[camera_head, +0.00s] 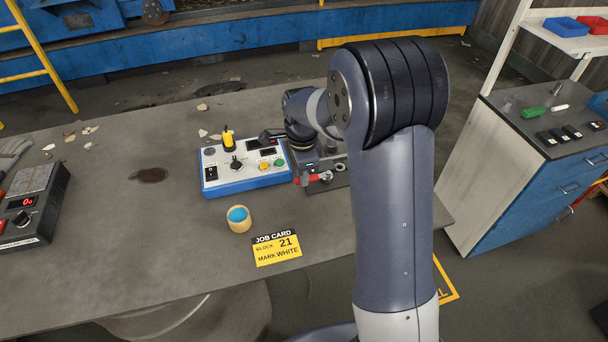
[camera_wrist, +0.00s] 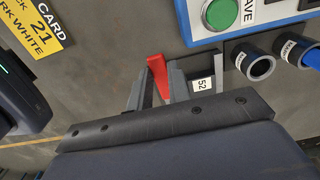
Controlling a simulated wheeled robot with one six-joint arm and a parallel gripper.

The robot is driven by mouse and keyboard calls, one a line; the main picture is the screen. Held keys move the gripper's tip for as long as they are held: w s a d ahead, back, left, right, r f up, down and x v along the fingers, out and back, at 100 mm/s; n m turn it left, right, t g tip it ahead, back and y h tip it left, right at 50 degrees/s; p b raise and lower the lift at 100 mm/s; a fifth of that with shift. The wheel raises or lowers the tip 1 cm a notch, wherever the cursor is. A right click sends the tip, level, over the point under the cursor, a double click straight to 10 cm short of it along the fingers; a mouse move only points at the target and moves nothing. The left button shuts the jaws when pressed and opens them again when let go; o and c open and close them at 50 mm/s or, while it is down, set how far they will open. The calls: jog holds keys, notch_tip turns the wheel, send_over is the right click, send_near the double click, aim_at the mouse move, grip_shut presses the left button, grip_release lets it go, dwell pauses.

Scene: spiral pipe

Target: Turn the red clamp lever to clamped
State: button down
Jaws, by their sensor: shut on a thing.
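The red clamp lever (camera_wrist: 157,76) shows in the wrist view between the two grey fingers of my gripper (camera_wrist: 156,84), which is shut on it. In the head view the red lever (camera_head: 313,180) shows below my wrist, at the right end of the control box. Much of the clamp is hidden by my gripper and wrist, so I cannot tell the lever's exact angle.
A white and blue control box (camera_head: 243,167) with knobs and buttons stands to the left of the clamp. A cup with blue inside (camera_head: 239,219) and a yellow job card (camera_head: 277,248) are nearer the front. A grey device (camera_head: 33,210) stands far left. The middle-left table is mostly clear.

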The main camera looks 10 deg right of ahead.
jog(key=shift+w+r, duration=0.1)
jog(key=shift+w, duration=0.15)
dwell(0.3)
jog(key=c, duration=1.3)
grip_release()
notch_tip(320, 180, up, 11)
jog(key=shift+f+b, duration=0.15)
jog(key=shift+b, duration=0.2)
jog(key=shift+f, duration=0.1)
notch_tip(320, 180, down, 11)
jog(key=shift+s+r+p, duration=0.1)
jog(key=shift+p, duration=0.3)
jog(key=shift+s, duration=0.1)
jog(key=shift+r, duration=0.1)
